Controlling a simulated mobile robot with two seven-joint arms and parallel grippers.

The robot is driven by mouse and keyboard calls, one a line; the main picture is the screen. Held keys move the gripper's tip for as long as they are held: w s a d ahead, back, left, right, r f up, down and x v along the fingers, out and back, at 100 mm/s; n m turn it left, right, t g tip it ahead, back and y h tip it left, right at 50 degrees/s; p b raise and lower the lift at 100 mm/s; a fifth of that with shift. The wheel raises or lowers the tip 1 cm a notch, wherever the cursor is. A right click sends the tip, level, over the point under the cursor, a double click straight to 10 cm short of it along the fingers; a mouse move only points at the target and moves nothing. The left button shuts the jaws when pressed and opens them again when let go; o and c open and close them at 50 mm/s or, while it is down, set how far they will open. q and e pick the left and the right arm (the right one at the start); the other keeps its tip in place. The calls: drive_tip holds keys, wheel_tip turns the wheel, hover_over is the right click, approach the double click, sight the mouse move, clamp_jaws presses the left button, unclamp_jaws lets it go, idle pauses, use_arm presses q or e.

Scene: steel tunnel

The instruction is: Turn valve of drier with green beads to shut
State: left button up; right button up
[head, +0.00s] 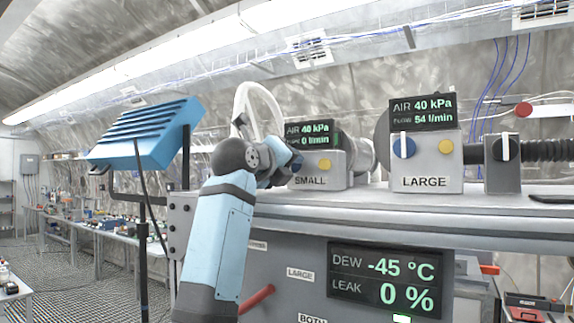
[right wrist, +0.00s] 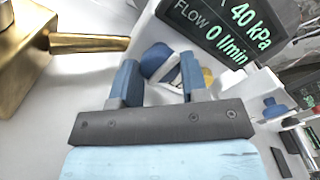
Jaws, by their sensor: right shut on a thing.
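No drier and no beads show in these frames. My right gripper (head: 293,166) is at the front of the grey box labelled SMALL (head: 325,178). In the right wrist view its blue fingers (right wrist: 160,68) are on either side of a blue knob with a white pointer (right wrist: 155,58), and it is shut on that knob. The fingers partly hide the knob. A brass valve body (right wrist: 22,38) with a brass lever (right wrist: 90,44) shows at the upper left of the right wrist view, apart from the fingers. My left gripper is out of view.
The box labelled LARGE (head: 425,170) stands to the right on the bench, with its own blue knob (head: 403,147). The SMALL display (right wrist: 225,28) reads 40 kPa and 0 l/min. A lower display (head: 388,279) reads -45 °C and 0 %. A blue louvred panel (head: 145,135) stands at the left.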

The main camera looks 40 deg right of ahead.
drive_tip(key=shift+f, duration=0.1)
drive_tip(key=shift+m+b, duration=0.9)
drive_tip(key=shift+m, duration=0.2)
drive_tip(key=m+b, duration=0.2)
drive_tip(key=shift+m, duration=0.4)
drive_tip(key=shift+m+b, duration=0.4)
drive_tip(key=shift+m, duration=0.4)
drive_tip(key=o, duration=0.9)
drive_tip(key=shift+o, duration=0.2)
